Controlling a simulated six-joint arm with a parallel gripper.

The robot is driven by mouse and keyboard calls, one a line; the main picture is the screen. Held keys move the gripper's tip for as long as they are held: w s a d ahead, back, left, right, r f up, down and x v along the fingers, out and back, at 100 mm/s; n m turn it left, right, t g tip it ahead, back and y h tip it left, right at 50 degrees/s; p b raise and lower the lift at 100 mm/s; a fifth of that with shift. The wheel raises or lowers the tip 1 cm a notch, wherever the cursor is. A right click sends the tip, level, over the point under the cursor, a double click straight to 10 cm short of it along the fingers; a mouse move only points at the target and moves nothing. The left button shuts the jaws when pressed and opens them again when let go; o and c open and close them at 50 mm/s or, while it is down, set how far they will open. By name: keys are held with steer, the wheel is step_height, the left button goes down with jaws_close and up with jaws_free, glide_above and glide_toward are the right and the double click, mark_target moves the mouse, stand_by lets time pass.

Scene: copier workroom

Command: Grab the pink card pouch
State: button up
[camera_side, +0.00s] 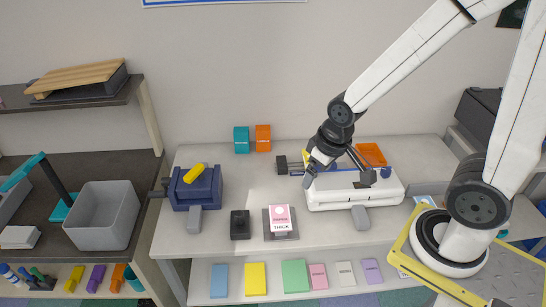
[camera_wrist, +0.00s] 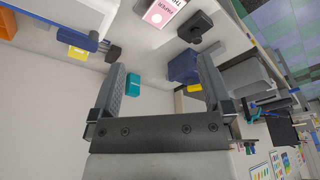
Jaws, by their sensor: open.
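A pink card (camera_side: 280,214) with a white label reading "THICK" stands on a dark grey stand in the middle of the white table; it also shows at the top of the wrist view (camera_wrist: 160,13). Another flat pink piece (camera_side: 318,276) lies on the lower shelf between a green and a whitish one. I cannot tell which of the two is the pouch. My gripper (camera_side: 338,178) is open over the white machine, right of and above the pink card. In the wrist view its spread fingers (camera_wrist: 163,66) have nothing between them in grip.
The white machine (camera_side: 355,196) with an orange tray (camera_side: 371,154) is under my gripper. A small black device (camera_side: 240,224) stands just left of the pink card. A navy machine (camera_side: 197,188) is farther left. Teal (camera_side: 241,139) and orange (camera_side: 263,138) blocks stand behind.

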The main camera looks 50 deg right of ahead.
stand_by(0.6)
steer(key=w+a+f+m+t, duration=0.2)
steer(key=w+a+f, duration=0.3)
steer(key=w+a, duration=0.15)
steer(key=m+t+h, duration=0.4)
steer(key=m+h, duration=0.1)
steer(key=m, duration=0.1)
glide_toward(280, 217)
steer(key=w+a, duration=0.1)
steer(key=w, duration=0.1)
steer(key=w+a, duration=0.3)
steer(key=w, duration=0.1)
steer(key=shift+w+a+f, duration=0.1)
steer(key=shift+a, duration=0.3)
steer(key=s+f+h, duration=0.1)
steer(key=s+d+f+h, duration=0.1)
steer(key=s+d+f+t+h, duration=0.1)
steer(key=s+h, duration=0.1)
steer(key=shift+s+d+f+m, duration=0.1)
steer(key=shift+f+m, duration=0.1)
steer(key=shift+m, duration=0.2)
steer(key=shift+s+d+f+t+h, duration=0.1)
steer(key=shift+s+d+t+h, duration=0.3)
steer(key=shift+s+h, duration=0.3)
steer(key=shift+w, duration=0.15)
steer(key=shift+x, duration=1.25)
steer(key=shift+f, duration=0.1)
